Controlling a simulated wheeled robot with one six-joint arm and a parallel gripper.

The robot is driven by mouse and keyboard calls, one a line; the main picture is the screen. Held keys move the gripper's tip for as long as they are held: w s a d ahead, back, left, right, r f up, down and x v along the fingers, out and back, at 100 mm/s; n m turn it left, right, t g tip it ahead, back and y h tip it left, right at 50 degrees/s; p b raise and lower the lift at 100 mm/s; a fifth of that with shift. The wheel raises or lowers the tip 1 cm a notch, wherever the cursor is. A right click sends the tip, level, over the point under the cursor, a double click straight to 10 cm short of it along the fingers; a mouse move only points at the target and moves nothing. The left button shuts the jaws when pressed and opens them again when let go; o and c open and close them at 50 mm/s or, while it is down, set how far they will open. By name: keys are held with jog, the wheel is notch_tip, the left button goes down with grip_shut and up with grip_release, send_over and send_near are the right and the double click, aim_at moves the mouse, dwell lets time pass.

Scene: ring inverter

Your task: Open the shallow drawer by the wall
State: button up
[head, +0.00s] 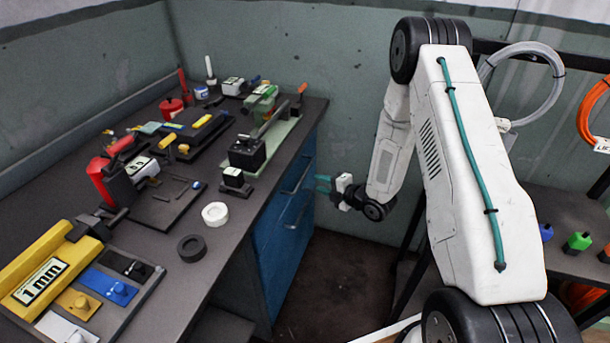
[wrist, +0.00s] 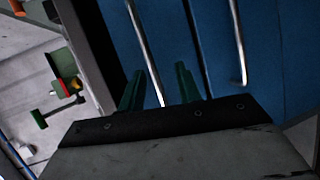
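The blue drawer unit (head: 268,247) is under the right end of the workbench. Its upper blue drawer front (head: 304,158) has a long metal handle (head: 297,180), which also shows in the wrist view (wrist: 143,38). The drawer looks closed. My gripper (head: 320,184) is just right of this handle, with its green fingers pointing at the drawer front. In the wrist view the fingers (wrist: 158,72) are spread apart and empty. The handle runs between them in the picture; I cannot tell whether it is within their reach. The handle's lower end is hidden behind my gripper.
A lower drawer handle (head: 298,216) shows below, also at right in the wrist view (wrist: 238,45). The workbench top (head: 232,243) holds tools and a green press (head: 262,98). A dark shelf (head: 570,215) stands right. The floor (head: 345,270) between is clear.

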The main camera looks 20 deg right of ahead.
aim_at(305, 173)
jog(key=shift+n+t, duration=0.4)
jog(key=shift+n, duration=0.2)
jog(key=x, duration=0.2)
jog(key=r+x, duration=0.1)
jog(key=x, duration=0.4)
jog(key=shift+w+a+r, duration=0.1)
jog(key=shift+w+a, duration=0.25)
jog(key=shift+w, duration=0.05)
grip_shut()
